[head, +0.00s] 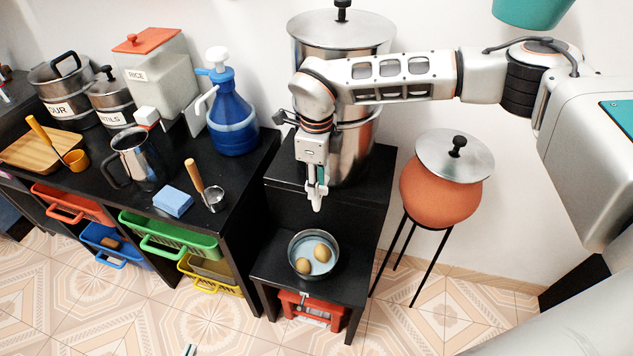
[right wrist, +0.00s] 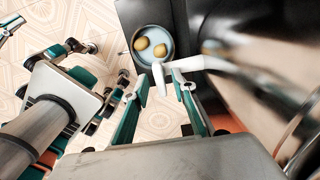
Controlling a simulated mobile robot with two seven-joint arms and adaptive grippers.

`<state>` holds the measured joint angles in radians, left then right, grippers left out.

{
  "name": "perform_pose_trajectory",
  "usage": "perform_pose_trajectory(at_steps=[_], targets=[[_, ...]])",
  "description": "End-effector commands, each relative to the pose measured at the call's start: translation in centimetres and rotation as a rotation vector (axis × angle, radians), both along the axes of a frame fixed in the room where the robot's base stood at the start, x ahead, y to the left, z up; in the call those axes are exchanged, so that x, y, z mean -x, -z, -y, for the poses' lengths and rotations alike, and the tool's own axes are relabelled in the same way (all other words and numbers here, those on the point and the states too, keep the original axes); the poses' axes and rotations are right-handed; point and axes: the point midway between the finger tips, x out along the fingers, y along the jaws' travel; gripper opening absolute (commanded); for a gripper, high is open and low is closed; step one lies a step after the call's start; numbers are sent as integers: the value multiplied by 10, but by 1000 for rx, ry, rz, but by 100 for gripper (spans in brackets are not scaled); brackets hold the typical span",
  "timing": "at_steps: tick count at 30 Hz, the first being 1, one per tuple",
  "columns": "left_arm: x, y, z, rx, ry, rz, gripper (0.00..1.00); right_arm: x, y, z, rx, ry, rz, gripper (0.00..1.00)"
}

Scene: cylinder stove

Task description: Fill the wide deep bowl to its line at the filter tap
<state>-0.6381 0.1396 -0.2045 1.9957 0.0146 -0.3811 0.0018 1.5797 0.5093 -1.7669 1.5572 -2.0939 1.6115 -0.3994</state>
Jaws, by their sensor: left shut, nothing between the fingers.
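The wide deep bowl (head: 293,262) is steel and stands on the low black shelf below the filter. Pale bluish water and two round tan-brown items (head: 313,257) lie in it; I cannot make out its line. The bowl also shows in the right wrist view (right wrist: 137,60). The tall steel filter (head: 350,80) stands on the black stand behind my right gripper (head: 316,200). In the right wrist view that gripper (right wrist: 165,95) has its fingers apart, near the white tap (right wrist: 185,66), above the bowl. Only the tip of my left gripper (head: 190,350) shows at the bottom edge; it is shut and empty.
A clay pot (head: 440,195) with a steel lid stands on a thin tripod to the right. The left counter (head: 100,180) holds a steel jug (head: 140,157), a blue pump bottle (head: 232,115), a ladle (head: 213,198) and a blue sponge (head: 173,202). The tiled floor in front is clear.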

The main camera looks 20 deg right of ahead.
Motion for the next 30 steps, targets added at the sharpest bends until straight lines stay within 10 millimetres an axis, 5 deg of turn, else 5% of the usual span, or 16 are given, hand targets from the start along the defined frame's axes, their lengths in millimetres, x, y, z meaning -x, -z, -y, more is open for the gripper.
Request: perform_pose_trajectory(at_steps=[1,4,17,30], targets=[[0,0,0,0,0,0,0,0,0,0,0,0,0,26],[0,0,0,0,0,0,0,0,0,0,0,0,0,0],[-1,-2,0,1,0,1,0,0,-1,0,1,-36,1,0],[-1,-19,4,22,-3,4,0,0,-3,0,2,-346,1,0]])
